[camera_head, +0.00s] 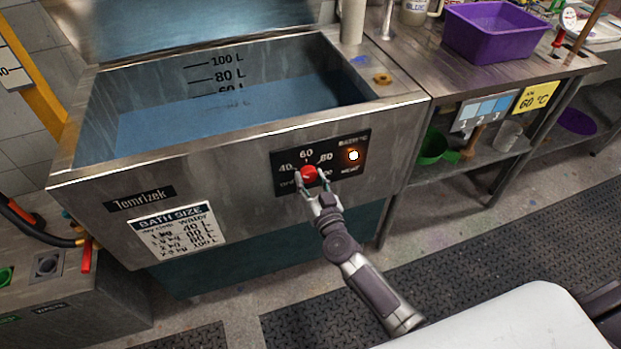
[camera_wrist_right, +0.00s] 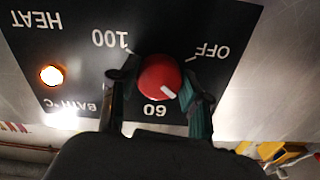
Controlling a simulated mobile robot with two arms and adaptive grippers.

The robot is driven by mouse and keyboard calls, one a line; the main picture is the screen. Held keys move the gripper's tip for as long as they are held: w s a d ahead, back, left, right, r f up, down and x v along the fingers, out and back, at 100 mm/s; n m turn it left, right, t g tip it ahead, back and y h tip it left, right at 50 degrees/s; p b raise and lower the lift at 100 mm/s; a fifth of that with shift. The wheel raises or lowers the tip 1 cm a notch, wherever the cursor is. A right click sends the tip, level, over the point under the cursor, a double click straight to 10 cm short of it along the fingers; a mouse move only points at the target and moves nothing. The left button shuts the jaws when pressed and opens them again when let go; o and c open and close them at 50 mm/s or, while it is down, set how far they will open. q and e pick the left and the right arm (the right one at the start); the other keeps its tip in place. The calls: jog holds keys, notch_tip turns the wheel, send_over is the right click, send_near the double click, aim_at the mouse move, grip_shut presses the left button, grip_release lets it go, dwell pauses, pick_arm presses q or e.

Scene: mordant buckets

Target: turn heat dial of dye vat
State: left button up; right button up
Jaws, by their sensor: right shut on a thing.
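The dye vat (camera_head: 235,178) is a steel tank with blue liquid inside and litre marks on its inner wall. On its front is a black heat panel (camera_head: 283,189) with a red heat dial (camera_head: 309,173) and a lit orange lamp (camera_head: 353,155). My right gripper (camera_head: 312,181) is shut on the dial, one finger on each side. In the right wrist view the red dial (camera_wrist_right: 160,78) sits between the fingers (camera_wrist_right: 160,95), its white pointer aimed down and right, between 60 and OFF in that upside-down view. The number 40 is hidden there. My left gripper is not in view.
A steel table (camera_head: 420,60) to the right bears a purple tub (camera_head: 500,35). A green scoop (camera_head: 433,147) and a cup (camera_head: 508,135) stand on its lower shelf. A red-handled valve (camera_head: 86,256) sits at the left. Black mats (camera_head: 440,262) cover part of the floor.

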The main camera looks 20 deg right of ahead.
jog(key=m, duration=0.4)
jog(key=shift+m, duration=0.3)
jog(key=shift+a+m, duration=0.1)
jog(key=shift+m, duration=2.5)
jog(key=o, duration=1.1)
jog(key=shift+o, duration=0.2)
jog(key=shift+s, duration=0.1)
jog(key=s, duration=1.2)
jog(key=shift+d, duration=0.25)
